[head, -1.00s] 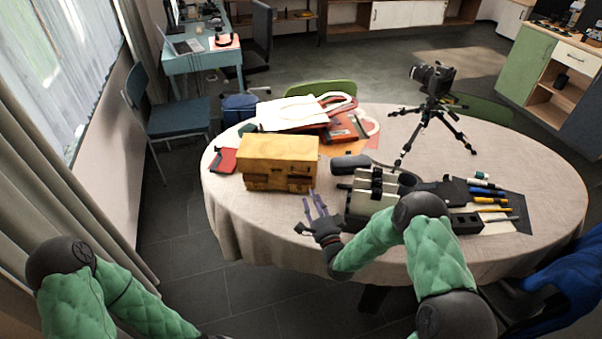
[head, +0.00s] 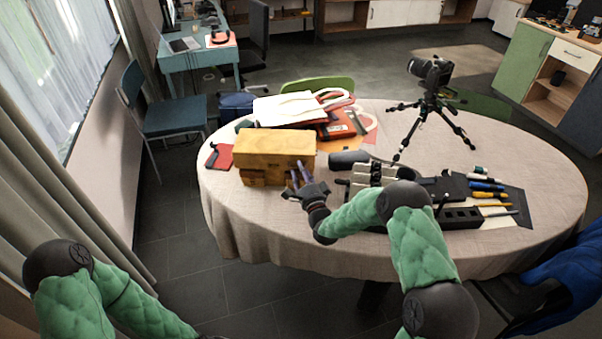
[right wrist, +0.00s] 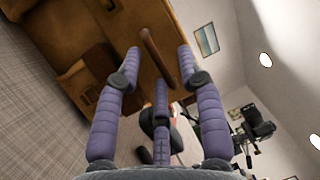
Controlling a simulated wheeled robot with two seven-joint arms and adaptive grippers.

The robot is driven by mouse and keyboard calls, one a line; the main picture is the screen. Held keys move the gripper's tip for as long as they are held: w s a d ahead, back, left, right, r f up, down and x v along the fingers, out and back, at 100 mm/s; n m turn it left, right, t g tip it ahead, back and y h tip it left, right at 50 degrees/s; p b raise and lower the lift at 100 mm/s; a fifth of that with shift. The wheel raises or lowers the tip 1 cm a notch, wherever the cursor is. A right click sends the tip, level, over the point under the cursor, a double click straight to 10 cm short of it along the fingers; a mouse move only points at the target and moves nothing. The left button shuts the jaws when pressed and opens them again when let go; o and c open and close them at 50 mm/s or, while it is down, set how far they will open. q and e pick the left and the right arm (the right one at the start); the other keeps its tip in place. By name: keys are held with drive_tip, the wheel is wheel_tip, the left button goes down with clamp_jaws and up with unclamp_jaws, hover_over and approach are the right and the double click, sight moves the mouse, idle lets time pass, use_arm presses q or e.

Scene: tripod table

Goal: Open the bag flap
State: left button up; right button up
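The tan leather bag (head: 265,146) stands upright on the table's left part, and its flap looks closed over the front. In the right wrist view the bag (right wrist: 85,25) fills the upper left, with a darker brown strap (right wrist: 157,54) between my fingers. My right gripper (head: 298,172) is at the bag's right front, covering part of it. In the right wrist view, its purple fingers (right wrist: 157,58) are spread apart around the strap; I cannot tell whether any touches it. My left arm shows at lower left, but its gripper is out of view.
The round table (head: 232,215) has bare cloth at its front left. Red and white bags (head: 298,108) lie behind the tan bag. A dark rounded object (head: 348,158) lies right of it. A camera on a tripod (head: 430,75) and several pens (head: 487,186) are farther right.

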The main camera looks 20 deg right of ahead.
clamp_jaws()
use_arm(q)
drive_tip(key=shift+r, duration=0.1)
